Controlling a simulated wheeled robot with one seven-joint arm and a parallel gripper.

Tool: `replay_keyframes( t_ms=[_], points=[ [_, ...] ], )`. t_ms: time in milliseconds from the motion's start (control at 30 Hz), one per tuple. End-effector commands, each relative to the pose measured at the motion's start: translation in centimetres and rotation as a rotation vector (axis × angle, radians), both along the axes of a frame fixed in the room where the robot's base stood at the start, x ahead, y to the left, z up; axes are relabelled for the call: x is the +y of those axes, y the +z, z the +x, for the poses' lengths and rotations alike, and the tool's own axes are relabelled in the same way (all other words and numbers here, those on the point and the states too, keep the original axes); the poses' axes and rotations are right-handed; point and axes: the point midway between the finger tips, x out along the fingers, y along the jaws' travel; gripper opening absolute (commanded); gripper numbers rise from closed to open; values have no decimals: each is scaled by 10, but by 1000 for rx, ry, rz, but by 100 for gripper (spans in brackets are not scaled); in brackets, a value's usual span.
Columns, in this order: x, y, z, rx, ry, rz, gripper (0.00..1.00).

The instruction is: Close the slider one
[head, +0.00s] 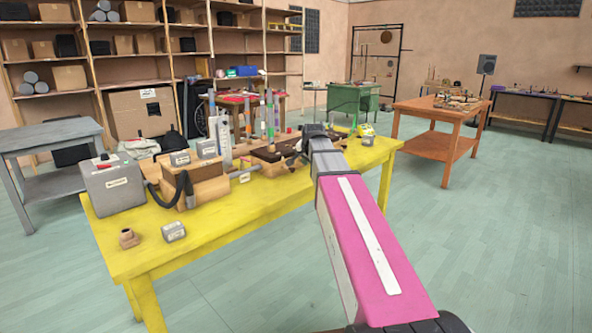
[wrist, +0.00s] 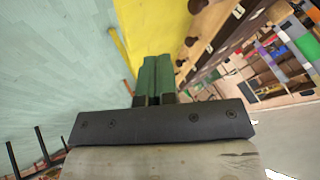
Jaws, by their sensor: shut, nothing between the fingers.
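My gripper (wrist: 155,72) is shut and empty, its two green fingers side by side in the wrist view. In the head view my arm hides most of it, over the right half of the yellow table (head: 215,232). A long wooden piece with a dark top (head: 268,154) lies just left of my arm's end; it appears to be the wooden piece with round knobs (wrist: 212,30) right of the fingers in the wrist view. I cannot tell which part is slider one or how far open it is. I see no clear contact with the fingers.
On the table's left stand a grey labelled case (head: 112,190), an open wooden box (head: 205,190) with a black strap, a small grey block (head: 174,231) and a small brown piece (head: 128,238). An orange table (head: 425,112) stands right. Floor in front is clear.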

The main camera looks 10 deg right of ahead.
Motion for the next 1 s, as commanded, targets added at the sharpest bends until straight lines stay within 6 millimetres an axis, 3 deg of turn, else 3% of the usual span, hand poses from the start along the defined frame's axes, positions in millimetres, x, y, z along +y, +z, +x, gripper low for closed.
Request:
replay_keyframes(
  t_ms=[167,667,1000],
  points=[
    [0,-11,10,0,-2,1,0],
    [1,-82,65,1,0,1,0],
    [25,-78,91,-1,1,0,0]
  ],
)
